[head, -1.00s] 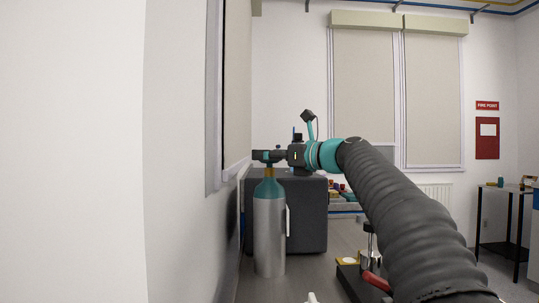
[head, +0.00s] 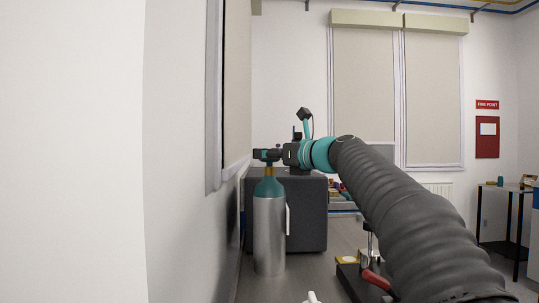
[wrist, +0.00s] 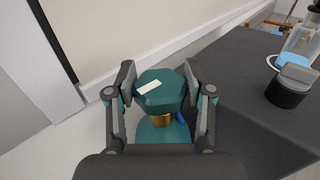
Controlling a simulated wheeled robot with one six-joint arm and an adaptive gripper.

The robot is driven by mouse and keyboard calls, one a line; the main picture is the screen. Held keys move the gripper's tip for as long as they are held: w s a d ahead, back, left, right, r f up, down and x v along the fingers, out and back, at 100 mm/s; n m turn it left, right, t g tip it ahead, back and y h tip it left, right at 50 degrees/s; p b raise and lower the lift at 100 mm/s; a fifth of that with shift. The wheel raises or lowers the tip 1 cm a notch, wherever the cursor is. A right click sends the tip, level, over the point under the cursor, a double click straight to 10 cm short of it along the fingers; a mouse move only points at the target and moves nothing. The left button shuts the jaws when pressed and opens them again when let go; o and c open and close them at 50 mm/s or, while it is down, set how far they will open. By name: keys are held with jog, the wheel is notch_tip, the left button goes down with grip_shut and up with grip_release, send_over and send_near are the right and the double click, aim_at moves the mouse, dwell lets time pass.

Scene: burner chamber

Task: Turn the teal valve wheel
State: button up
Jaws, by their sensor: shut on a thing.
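The teal valve wheel (wrist: 160,88) sits on top of a gas cylinder, above a brass valve neck (wrist: 161,118). The wheel has a pale mark on its top. The cylinder (head: 269,235) is silver with a teal shoulder and stands upright by the left wall. My gripper (wrist: 159,82) is shut on the wheel, with one finger on each side of it in the wrist view. In the head view my gripper (head: 266,155) is level with the cylinder's top, and the wheel is mostly hidden between the fingers.
A dark grey cabinet (head: 306,215) stands right behind the cylinder. A clear container and a black-and-grey pot (wrist: 289,88) are on its top in the wrist view. The wall and window frame are close on the left. A black stand with a red part (head: 372,279) is at the lower right.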

jog(key=shift+m+t+h, duration=1.4)
jog(key=shift+m+h, duration=0.2)
jog(key=shift+h, duration=0.4)
jog(key=shift+m+t+h, duration=0.4)
jog(key=shift+m+h, duration=0.2)
jog(key=shift+h, duration=0.3)
jog(key=o, duration=1.2)
jog(key=v, duration=1.2)
